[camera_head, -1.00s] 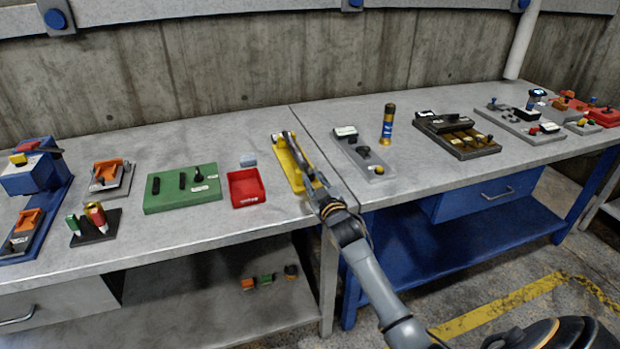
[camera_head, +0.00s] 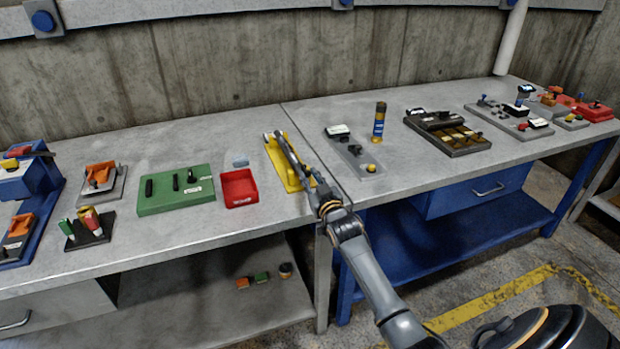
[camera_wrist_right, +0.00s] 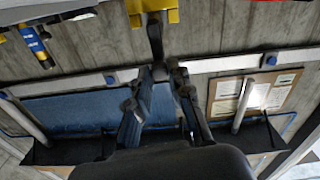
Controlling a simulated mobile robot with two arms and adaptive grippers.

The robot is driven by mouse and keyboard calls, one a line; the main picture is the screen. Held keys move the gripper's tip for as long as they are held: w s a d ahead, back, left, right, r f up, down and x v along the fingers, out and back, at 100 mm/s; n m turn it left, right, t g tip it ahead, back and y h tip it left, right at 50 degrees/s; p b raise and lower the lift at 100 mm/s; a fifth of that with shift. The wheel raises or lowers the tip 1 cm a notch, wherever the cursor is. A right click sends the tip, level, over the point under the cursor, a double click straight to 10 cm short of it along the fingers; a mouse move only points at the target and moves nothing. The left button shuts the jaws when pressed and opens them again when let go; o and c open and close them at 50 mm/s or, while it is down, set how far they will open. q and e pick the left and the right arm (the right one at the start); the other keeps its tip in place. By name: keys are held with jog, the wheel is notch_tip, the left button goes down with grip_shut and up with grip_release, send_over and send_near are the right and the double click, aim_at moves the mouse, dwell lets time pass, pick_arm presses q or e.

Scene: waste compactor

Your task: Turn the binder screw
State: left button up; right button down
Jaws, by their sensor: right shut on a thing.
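A yellow fixture (camera_head: 272,152) stands on the bench near the seam between the two tabletops. Its top edge shows in the right wrist view (camera_wrist_right: 150,17). My right arm reaches over it from the front right, and my right gripper (camera_wrist_right: 160,72) is shut on a dark upright part (camera_wrist_right: 155,42) at the yellow fixture. I cannot tell whether this dark part is the binder screw, and no screw thread is visible. In the head view my arm and gripper cover much of the fixture. My left gripper is not in view.
A red tray (camera_head: 240,188) and a green block with black handles (camera_head: 176,190) stand left of the fixture. A grey plate with a yellow knob (camera_head: 352,152) and a blue-and-yellow cylinder (camera_head: 379,122) stand to its right. Bare tabletop lies between them.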

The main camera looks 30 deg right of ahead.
jog(key=c, duration=1.2)
grip_release()
jog(key=shift+d, duration=0.1)
jog(key=shift+s+a+f, duration=0.15)
jog(key=shift+s+a, duration=0.05)
jog(key=shift+s, duration=0.25)
jog(key=v, duration=1.1)
